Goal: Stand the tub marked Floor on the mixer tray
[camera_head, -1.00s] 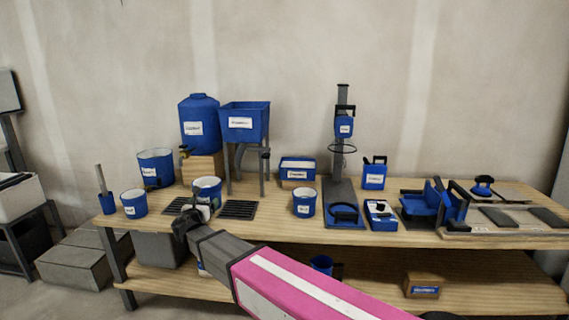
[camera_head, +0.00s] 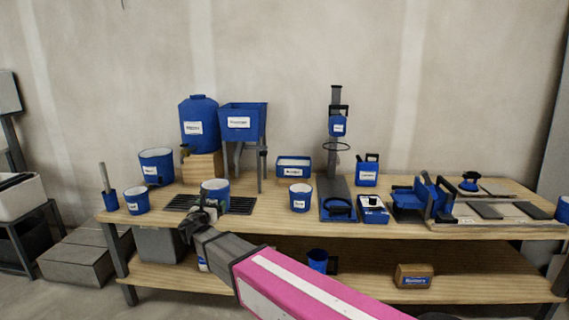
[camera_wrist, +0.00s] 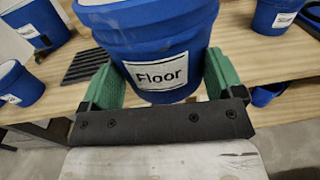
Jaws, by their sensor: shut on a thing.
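The tub marked Floor (camera_wrist: 160,74) is a blue tub with a white label, held upright between the green finger pads of my gripper (camera_wrist: 160,88) in the wrist view. In the head view the tub (camera_head: 215,188) is over the dark grates at the bench's left half; whether it touches them I cannot tell. My gripper (camera_head: 208,207) is at its front side. What looks like the mixer, a dark post with a blue head (camera_head: 338,126) and a thin ring, stands right of centre. Its blue tray (camera_head: 340,217) with a black ring is at its foot.
A blue tub (camera_head: 300,199) stands between the grate (camera_head: 240,206) and the mixer tray. A hopper on legs (camera_head: 242,121) stands behind the held tub. A blue box with dark top (camera_head: 374,212) is right of the tray. More tubs stand at left (camera_head: 137,203).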

